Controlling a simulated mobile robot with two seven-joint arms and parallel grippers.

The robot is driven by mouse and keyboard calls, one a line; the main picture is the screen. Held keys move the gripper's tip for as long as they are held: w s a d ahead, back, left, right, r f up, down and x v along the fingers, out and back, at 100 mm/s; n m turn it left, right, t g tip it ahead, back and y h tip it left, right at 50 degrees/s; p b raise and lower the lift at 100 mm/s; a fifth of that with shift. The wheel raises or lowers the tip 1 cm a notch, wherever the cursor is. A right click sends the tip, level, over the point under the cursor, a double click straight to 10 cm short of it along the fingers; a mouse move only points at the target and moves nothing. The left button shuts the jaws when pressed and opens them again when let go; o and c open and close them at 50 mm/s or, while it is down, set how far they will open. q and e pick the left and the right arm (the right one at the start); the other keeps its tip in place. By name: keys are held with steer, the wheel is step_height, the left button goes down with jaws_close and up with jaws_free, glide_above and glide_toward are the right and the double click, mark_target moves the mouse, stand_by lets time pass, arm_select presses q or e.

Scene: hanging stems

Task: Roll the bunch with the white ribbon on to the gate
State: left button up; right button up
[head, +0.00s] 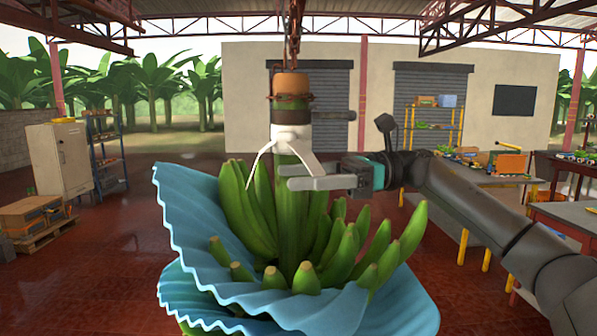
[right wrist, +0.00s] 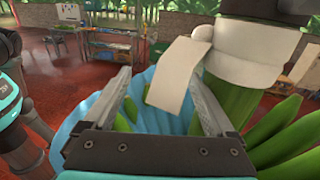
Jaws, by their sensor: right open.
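The bunch of green bananas (head: 290,215) hangs upright, with wavy blue sheets (head: 205,225) around it. The white ribbon (head: 291,135) is wrapped around its stem, with loose tails hanging down. In the right wrist view the ribbon (right wrist: 228,62) shows at upper right, and one tail (right wrist: 178,75) hangs in the picture between my finger lines. My right gripper (head: 284,177) is open at the stem, just below the ribbon wrap; it also shows in the right wrist view (right wrist: 158,88). I cannot tell whether it touches the stem. I cannot make out a gate. My left gripper is not in view.
A reddish chain (head: 294,35) runs up from the stem top. Work tables (head: 480,175) with tools stand at right. A cabinet (head: 62,158), a shelf (head: 104,150) and a pallet with boxes (head: 38,222) stand at left. The red floor (head: 110,270) is open at front left.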

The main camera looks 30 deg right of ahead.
steer(key=shift+w+a+f, duration=0.1)
steer(key=shift+w+a, duration=0.15)
steer(key=shift+a, duration=0.1)
steer(key=shift+w, duration=0.1)
steer(key=c, duration=0.5)
jaws_close()
stand_by(0.5)
steer(key=c, duration=1)
jaws_free()
steer(key=shift+c, duration=0.2)
steer(key=o, duration=1.3)
steer(key=shift+o, duration=1.2)
steer(key=shift+s, duration=0.2)
